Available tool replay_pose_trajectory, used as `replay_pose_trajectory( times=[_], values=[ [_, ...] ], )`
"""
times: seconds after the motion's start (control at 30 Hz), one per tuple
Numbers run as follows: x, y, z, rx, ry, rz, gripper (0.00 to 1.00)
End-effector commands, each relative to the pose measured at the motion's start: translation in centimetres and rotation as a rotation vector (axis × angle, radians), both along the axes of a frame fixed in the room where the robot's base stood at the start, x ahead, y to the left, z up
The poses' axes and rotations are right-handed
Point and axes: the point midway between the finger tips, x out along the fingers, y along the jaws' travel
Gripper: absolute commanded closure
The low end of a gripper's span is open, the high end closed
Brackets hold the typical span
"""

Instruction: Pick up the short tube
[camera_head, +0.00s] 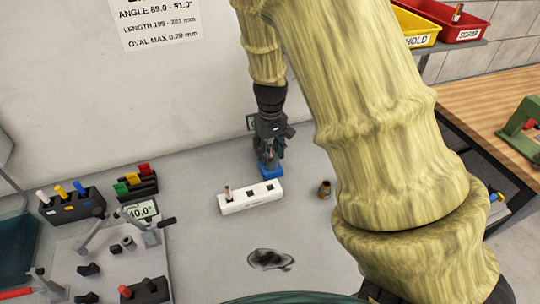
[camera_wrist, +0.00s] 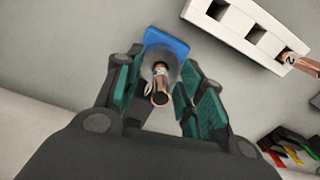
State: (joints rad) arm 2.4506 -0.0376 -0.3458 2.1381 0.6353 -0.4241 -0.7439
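My gripper (camera_head: 270,148) points down over a small blue block (camera_head: 269,170) on the grey bench. In the wrist view its two green-padded fingers (camera_wrist: 158,76) are apart. A copper tube (camera_wrist: 160,92) stands at the blue block (camera_wrist: 166,42), between the fingers, with a gap visible on each side. This tube is hidden by the gripper in the head view. Another copper tube (camera_head: 227,193) stands in the left hole of a white holder (camera_head: 262,197); it also shows in the wrist view (camera_wrist: 305,65). A third short copper-and-dark piece (camera_head: 325,189) stands right of the holder.
A fixture with levers (camera_head: 145,228) and coloured-handled tools (camera_head: 70,203) stand at the left. Yellow (camera_head: 415,25) and red (camera_head: 458,22) bins stand at the upper right. The bench around the holder is mostly clear.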

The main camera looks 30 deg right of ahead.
Motion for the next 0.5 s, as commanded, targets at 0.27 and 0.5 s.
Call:
replay_pose_trajectory(
  times=[0.27,0.5],
  values=[
    [0.01,0.01,0.02,0.0,0.0,0.0,1.0],
    [0.01,0.01,0.03,0.0,0.0,0.001,1.0]
  ],
)
